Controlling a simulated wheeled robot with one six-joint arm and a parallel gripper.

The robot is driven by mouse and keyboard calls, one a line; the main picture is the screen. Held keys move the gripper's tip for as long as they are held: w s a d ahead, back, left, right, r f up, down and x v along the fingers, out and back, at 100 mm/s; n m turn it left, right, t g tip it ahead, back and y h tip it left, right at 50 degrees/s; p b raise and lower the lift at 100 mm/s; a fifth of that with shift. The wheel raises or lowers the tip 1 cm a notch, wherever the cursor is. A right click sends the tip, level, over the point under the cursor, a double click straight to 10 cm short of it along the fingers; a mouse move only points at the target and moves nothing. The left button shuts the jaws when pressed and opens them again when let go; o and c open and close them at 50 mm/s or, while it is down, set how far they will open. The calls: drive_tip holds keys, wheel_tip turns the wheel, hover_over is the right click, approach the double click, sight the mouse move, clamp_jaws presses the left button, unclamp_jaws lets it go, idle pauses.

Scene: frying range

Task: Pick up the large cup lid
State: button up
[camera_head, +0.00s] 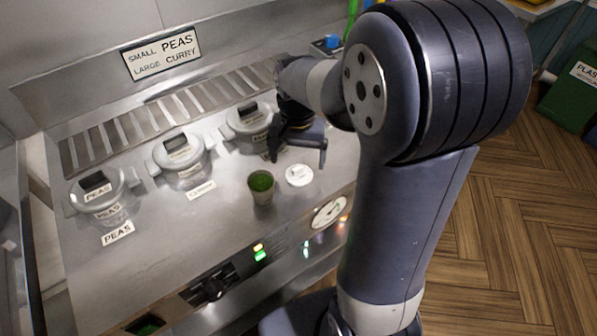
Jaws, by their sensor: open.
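A small round white lid (299,175) lies flat on the metal counter (230,220); its size label is too small to read. A cup (261,188) with green contents stands upright and uncovered just left of it. My gripper (297,158) is open, with its fingers just above and behind the white lid in this view. I see nothing between the fingers. My arm reaches in from the right and hides part of the counter behind the gripper.
Three lidded pots, the left one (102,196) labelled PEAS, a middle one (180,158) and a right one (250,127), stand along the back. A sign (161,53) reads SMALL PEAS, LARGE CURRY. A dial (329,212) sits at the front edge. The front left counter is clear.

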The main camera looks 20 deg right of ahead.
sight(299, 174)
wheel_tip(299, 174, down, 4)
drive_tip(key=shift+s+d+f, duration=0.1)
drive_tip(key=shift+d, duration=0.05)
drive_tip(key=shift+c, duration=0.4)
drive_tip(key=c, duration=1)
drive_tip(key=shift+o, duration=0.2)
